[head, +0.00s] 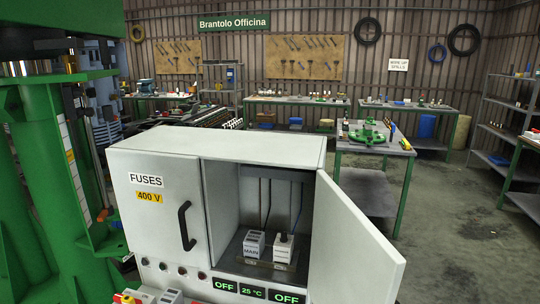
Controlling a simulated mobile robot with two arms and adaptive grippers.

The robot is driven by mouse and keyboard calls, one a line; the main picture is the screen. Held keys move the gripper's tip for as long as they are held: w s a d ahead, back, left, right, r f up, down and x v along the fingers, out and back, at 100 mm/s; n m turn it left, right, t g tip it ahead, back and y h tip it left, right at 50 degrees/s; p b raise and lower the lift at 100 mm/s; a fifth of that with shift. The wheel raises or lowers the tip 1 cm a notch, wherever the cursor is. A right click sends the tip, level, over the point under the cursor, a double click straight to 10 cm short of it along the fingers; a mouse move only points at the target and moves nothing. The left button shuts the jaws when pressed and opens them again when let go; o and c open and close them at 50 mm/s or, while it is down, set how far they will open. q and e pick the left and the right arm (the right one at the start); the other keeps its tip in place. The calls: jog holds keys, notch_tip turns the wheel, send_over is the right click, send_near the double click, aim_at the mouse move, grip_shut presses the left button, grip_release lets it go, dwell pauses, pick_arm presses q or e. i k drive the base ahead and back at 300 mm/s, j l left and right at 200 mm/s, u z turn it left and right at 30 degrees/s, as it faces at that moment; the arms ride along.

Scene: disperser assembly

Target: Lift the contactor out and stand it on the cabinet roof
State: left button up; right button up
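The grey cabinet (160,230) stands in front of me with its right compartment open. Inside, two small white blocks stand side by side on the floor of the compartment. The left block (254,244) has dark slots and a label that seems to read MAIN. The right block (284,248) has a dark knob-like top. I cannot tell for sure which one is the contactor. The flat cabinet roof (225,143) is bare. Neither gripper is in view.
The open cabinet door (352,240) swings out to the right of the compartment. A closed FUSES door with a black handle (187,226) covers the left side. A tall green machine (45,170) stands close on the left. OFF displays (225,285) line the lower front.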

aim_at(254, 243)
jog(key=i+l+u, duration=0.2)
jog(key=l+u, duration=0.15)
jog(key=l, duration=0.3)
jog(key=i+l+u, duration=0.1)
jog(key=l+u, duration=0.25)
jog(key=l, duration=0.35)
jog(key=l+u, duration=0.35)
jog(key=l, duration=0.35)
jog(key=j, duration=0.15)
